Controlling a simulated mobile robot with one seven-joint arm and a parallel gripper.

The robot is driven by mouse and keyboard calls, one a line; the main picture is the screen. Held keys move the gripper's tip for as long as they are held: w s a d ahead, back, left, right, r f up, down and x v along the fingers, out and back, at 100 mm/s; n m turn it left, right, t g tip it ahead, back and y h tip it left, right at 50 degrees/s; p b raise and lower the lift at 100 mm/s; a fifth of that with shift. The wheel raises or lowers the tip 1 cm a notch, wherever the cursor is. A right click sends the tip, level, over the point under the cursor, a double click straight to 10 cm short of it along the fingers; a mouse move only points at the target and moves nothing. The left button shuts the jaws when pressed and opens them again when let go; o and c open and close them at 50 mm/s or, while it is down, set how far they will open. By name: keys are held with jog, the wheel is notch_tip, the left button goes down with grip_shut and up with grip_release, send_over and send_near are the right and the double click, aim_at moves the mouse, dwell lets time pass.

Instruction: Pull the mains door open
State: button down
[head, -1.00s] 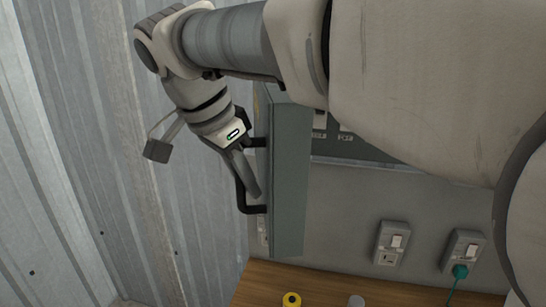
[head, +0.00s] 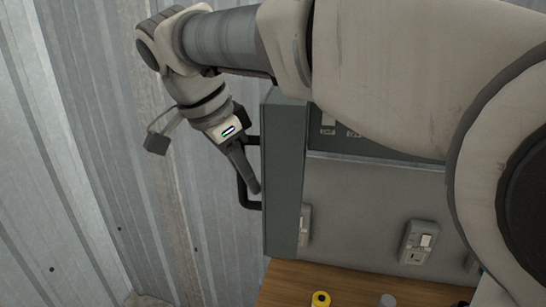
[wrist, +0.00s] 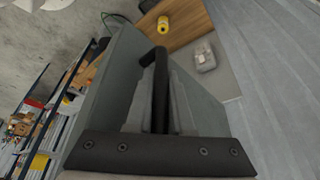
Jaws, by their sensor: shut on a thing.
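The mains door (head: 284,180) is a grey-green metal panel, seen nearly edge-on in the head view, standing out from the wall cabinet. Its black bar handle (head: 248,204) is on the door's left face. My gripper (head: 252,186) is shut on the handle from the left. In the wrist view, the handle (wrist: 159,90) runs between the fingers of my gripper (wrist: 158,92), and the door (wrist: 112,78) lies behind. The finger contact is partly hidden. The cabinet (head: 375,148) shows dark beyond the door, partly covered by my arm.
A wooden bench (head: 365,285) lies below, with a yellow roll (head: 320,299) and a grey round item on it. A wall socket (head: 418,242) is right of the door. A corrugated metal wall (head: 95,190) stands to the left. Shelving (wrist: 50,115) shows in the wrist view.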

jog(key=shift+s+a, duration=0.1)
jog(key=shift+a, duration=0.05)
jog(key=c, duration=0.8)
grip_release()
jog(key=p+v, duration=0.4)
jog(key=v, duration=1.3)
jog(key=shift+r, duration=0.2)
